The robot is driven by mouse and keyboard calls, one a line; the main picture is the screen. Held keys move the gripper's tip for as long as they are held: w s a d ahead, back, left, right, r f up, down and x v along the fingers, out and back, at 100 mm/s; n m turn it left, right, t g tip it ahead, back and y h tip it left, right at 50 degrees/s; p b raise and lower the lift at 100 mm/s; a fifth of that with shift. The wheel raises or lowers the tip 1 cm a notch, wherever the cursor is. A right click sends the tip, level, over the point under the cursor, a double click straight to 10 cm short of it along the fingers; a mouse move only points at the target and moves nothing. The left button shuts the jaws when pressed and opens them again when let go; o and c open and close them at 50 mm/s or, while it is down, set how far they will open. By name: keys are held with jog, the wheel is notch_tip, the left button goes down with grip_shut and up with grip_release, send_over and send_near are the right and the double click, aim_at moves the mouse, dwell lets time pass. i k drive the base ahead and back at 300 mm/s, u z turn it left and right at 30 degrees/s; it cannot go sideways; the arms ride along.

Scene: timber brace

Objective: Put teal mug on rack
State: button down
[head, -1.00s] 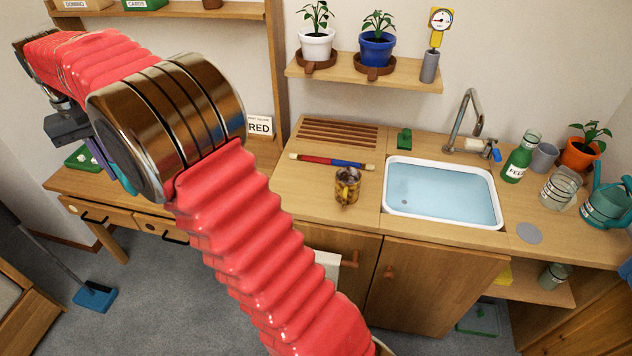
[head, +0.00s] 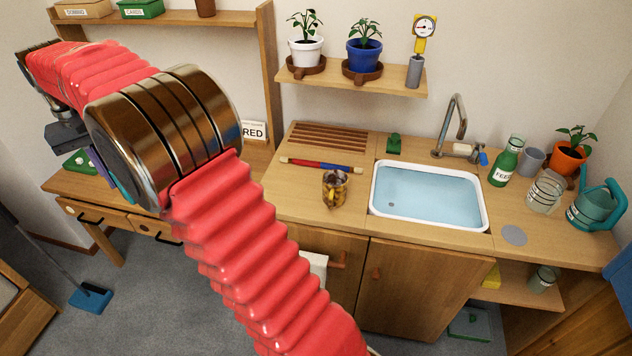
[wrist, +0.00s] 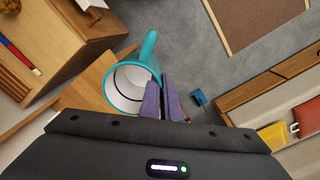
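The teal mug (wrist: 110,84) shows in the wrist view with its pale inside and its teal handle (wrist: 149,46) toward the top. My gripper (wrist: 161,92) has two purple fingers at the mug's right side, close together, one over the mug's opening and one outside its wall. It appears shut on that wall. In the head view a teal strip of the mug (head: 122,190) shows beside a purple finger; my arm hides the rest. The slatted wooden rack (head: 328,138) lies on the counter left of the sink, with nothing on its slats.
A red-and-blue rod (head: 321,165) lies along the rack's front edge. A green block (head: 394,144) stands right of the rack, near the water-filled sink (head: 430,195). A shelf with potted plants (head: 364,52) hangs above.

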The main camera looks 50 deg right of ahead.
aim_at(317, 138)
jog(key=u, duration=0.05)
jog(key=i, duration=0.9)
jog(key=z, duration=0.05)
